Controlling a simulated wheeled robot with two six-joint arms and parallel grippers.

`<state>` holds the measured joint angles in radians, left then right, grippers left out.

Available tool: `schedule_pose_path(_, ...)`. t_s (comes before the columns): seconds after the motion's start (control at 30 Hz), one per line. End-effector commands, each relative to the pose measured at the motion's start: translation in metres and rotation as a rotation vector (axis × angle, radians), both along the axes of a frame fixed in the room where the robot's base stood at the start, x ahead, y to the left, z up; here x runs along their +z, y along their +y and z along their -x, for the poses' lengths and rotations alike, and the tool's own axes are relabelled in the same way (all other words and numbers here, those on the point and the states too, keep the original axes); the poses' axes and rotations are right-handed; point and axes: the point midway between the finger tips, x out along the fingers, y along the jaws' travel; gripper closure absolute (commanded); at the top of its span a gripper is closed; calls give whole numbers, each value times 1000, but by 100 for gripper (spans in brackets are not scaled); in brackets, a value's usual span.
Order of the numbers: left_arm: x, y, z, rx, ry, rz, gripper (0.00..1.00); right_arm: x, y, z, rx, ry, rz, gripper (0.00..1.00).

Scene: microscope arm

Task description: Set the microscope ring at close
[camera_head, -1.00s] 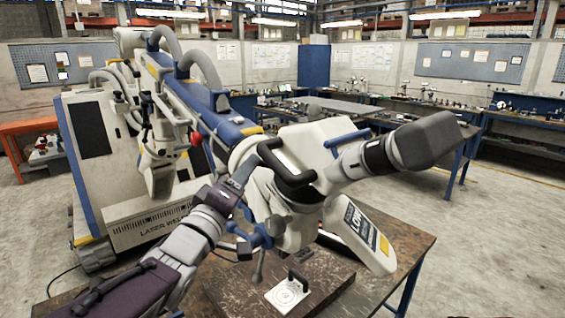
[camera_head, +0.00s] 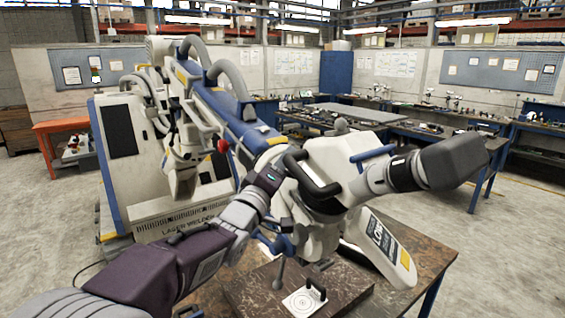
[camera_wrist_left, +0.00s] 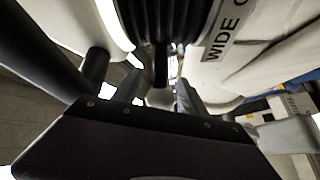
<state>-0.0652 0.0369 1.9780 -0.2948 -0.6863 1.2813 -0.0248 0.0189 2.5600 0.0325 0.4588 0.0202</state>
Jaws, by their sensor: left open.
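The white microscope head (camera_head: 335,155) has black handles and a dark eyepiece block (camera_head: 455,163) on its right. In the left wrist view, the black ribbed ring (camera_wrist_left: 170,22) fills the upper middle, and a short dark lever (camera_wrist_left: 161,64) hangs from it. A white part at right carries a "WIDE C..." label (camera_wrist_left: 232,32), its end cut off. My left gripper (camera_wrist_left: 160,90) is open just below the ring, its fingers either side of the lever; I cannot tell whether they touch it. In the head view its fingers are hidden against the microscope head. My right gripper is out of view.
A brown table (camera_head: 420,243) with a dark slab and a white target plate (camera_head: 303,301) lies under the microscope. The large laser welder body (camera_head: 170,140) and its blue-and-white boom (camera_head: 235,120) stand close behind my left arm. Workbenches line the back.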

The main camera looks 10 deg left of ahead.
Motion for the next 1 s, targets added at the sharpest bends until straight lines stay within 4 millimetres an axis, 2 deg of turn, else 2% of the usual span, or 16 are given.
schedule_pose_path(0.07,0,0,0,0,0,0,50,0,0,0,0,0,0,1)
schedule_pose_path(0.1,0,0,0,0,0,0,55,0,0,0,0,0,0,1)
schedule_pose_path(0.27,0,0,0,0,0,0,100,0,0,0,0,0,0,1)
schedule_pose_path(1.0,0,0,1,1,1,0,100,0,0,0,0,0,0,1)
